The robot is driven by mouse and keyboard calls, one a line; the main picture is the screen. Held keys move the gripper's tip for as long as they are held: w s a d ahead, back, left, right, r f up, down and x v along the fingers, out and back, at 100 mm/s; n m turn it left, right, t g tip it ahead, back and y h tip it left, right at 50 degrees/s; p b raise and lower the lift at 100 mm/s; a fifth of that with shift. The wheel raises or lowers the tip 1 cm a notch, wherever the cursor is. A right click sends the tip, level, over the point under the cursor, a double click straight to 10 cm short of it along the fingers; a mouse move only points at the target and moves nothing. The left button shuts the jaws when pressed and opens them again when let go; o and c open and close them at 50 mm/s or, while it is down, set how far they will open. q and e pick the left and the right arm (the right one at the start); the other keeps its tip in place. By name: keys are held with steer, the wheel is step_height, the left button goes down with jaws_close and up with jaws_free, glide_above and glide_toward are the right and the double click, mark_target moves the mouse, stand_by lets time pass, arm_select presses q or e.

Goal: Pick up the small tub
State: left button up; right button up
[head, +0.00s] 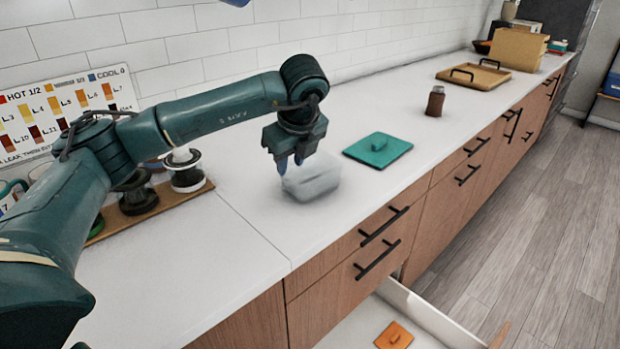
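The small tub (318,183), clear and whitish, stands upright on the white counter near its front edge. My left gripper (290,164) points down at the tub's back left side. Its two dark fingers are apart with a gap between them, and their tips are at the height of the tub's rim. The gripper looks open; whether a finger touches the tub wall I cannot tell. My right gripper is not in view.
A brown jar (435,101) and a wooden tray (474,76) stand farther back. A wooden board (150,211) with jars is at left. Below, an open drawer (430,318) holds an orange lid (394,337).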

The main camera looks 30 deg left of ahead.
mark_target(286, 178)
arm_select(q)
steer(key=p+x, duration=0.1)
steer(key=x, duration=0.7)
steer(key=shift+a+f, duration=0.2)
steer(key=shift+c, duration=0.6)
jaws_close()
